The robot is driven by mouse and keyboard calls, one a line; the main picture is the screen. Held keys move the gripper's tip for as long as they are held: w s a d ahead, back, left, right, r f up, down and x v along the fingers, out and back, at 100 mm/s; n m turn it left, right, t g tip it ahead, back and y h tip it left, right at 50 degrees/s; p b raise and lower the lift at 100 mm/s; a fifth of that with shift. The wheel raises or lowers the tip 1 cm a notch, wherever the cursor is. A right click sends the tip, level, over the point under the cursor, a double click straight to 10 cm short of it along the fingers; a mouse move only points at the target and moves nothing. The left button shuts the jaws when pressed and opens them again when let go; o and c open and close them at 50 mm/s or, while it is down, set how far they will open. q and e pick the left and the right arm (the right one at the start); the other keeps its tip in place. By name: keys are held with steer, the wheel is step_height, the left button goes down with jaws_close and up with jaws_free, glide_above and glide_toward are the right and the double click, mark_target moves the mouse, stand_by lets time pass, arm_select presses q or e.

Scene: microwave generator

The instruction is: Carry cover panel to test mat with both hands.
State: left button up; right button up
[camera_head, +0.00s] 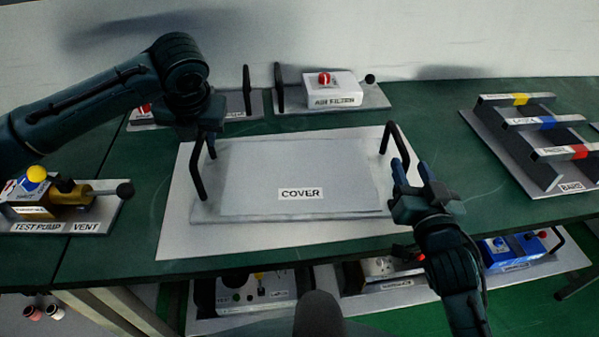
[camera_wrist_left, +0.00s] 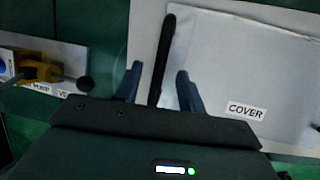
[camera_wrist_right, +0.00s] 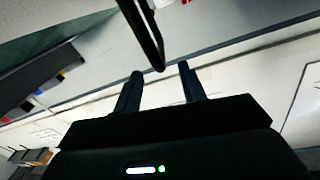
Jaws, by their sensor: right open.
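The cover panel (camera_head: 300,175), grey and labelled COVER, lies flat with a black bar handle at each side. My left gripper (camera_head: 203,122) is above the left handle (camera_head: 196,172). In the left wrist view its two fingers (camera_wrist_left: 159,78) stand apart on either side of the handle (camera_wrist_left: 163,60), with gaps visible. My right gripper (camera_head: 411,172) is open at the right handle (camera_head: 395,141) and hides its near end. In the right wrist view the handle (camera_wrist_right: 146,35) ends in front of the gap between the fingers (camera_wrist_right: 162,76). Contact cannot be told.
A pale sheet (camera_head: 178,235) lies under the panel on the green table (camera_head: 150,175). A test pump (camera_head: 50,205) stands left, an air filter unit (camera_head: 333,92) behind, a rack of coloured bars (camera_head: 540,140) right. More units sit on a lower shelf (camera_head: 375,303).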

mark_target(199, 142)
arm_select(q)
steer(key=x, duration=0.6)
steer(key=shift+w+f, duration=0.1)
arm_select(e)
steer(key=w, duration=0.6)
steer(key=shift+w+a, duration=0.15)
steer(key=shift+a, duration=0.15)
arm_select(q)
steer(key=shift+c, duration=0.4)
arm_select(e)
steer(key=shift+c, duration=0.3)
arm_select(q)
jaws_close()
arm_select(e)
jaws_close()
steer(key=shift+r, duration=0.1)
